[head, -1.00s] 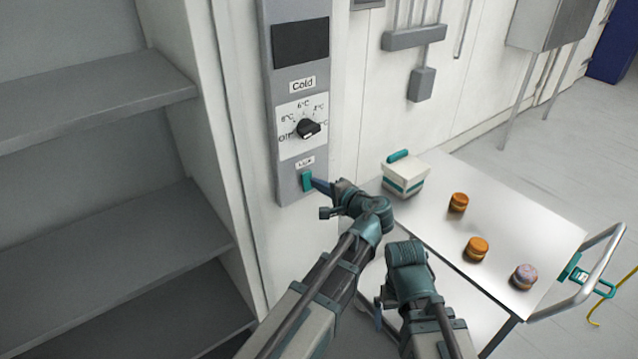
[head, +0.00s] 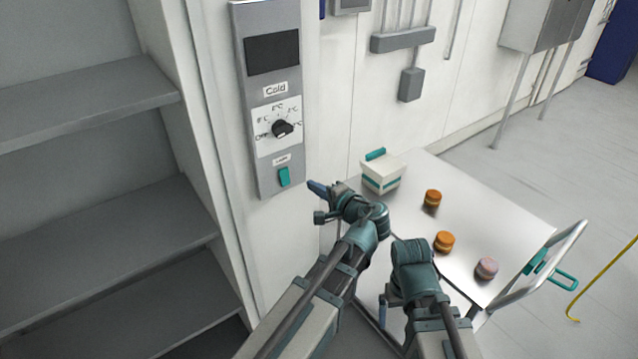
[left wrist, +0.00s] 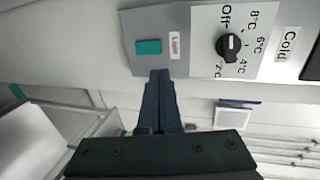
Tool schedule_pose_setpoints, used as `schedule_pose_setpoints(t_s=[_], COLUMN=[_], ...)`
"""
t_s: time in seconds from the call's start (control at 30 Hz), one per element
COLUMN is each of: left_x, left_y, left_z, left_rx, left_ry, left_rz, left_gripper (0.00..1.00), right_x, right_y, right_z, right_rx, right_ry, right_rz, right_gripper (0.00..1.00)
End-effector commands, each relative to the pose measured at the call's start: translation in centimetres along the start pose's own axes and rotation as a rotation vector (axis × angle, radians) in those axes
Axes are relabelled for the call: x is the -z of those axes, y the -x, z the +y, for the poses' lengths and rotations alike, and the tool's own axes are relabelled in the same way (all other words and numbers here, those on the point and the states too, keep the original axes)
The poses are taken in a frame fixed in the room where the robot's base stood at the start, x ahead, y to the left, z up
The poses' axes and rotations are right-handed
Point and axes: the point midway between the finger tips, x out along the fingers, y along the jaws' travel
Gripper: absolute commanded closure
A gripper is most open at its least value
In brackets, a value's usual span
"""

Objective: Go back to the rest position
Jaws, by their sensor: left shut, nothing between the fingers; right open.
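My left gripper (head: 318,187) is shut and empty, just right of the grey control panel (head: 264,181) in the head view and apart from it. In the left wrist view its closed fingers (left wrist: 158,76) point toward the panel, below the teal switch (left wrist: 148,47). The teal switch (head: 284,177) is at the panel's lower end, and the black dial (head: 282,128) is above it. My right gripper (head: 384,310) hangs low beside the cart, partly hidden by its own arm; its fingers are open.
A white cart (head: 500,213) on the right carries a white and teal box (head: 382,176) and three round filled pastries (head: 445,241). Grey shelves (head: 100,235) stand at the left. Open floor (head: 590,165) lies beyond the cart.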

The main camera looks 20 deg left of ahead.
Motion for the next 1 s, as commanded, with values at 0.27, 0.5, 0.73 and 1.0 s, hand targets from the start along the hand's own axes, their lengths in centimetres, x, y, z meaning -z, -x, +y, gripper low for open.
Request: schedule_pose_setpoints(t_s=[0.27,0.5,0.73,1.0], left_x=[-0.8,-4.1,-6.2,-7.1], left_y=[0.5,5.5,13.9,19.4], left_z=[1.7,11.8,19.4,21.9], left_rx=[-0.073,-0.527,-0.971,-1.208], left_ry=[0.031,0.173,0.228,0.225], left_rz=[-0.016,-0.119,-0.221,-0.270], left_gripper=[1.00,1.00,1.00,1.00], right_x=[0.0,0.0,0.0,0.0], right_y=[0.0,0.0,0.0,0.0], right_z=[0.0,0.0,0.0,0.0], right_rx=[0.000,0.000,0.000,0.000], right_ry=[0.000,0.000,0.000,0.000], right_rz=[0.000,0.000,0.000,0.000], right_gripper=[0.00,0.00,0.00,0.00])
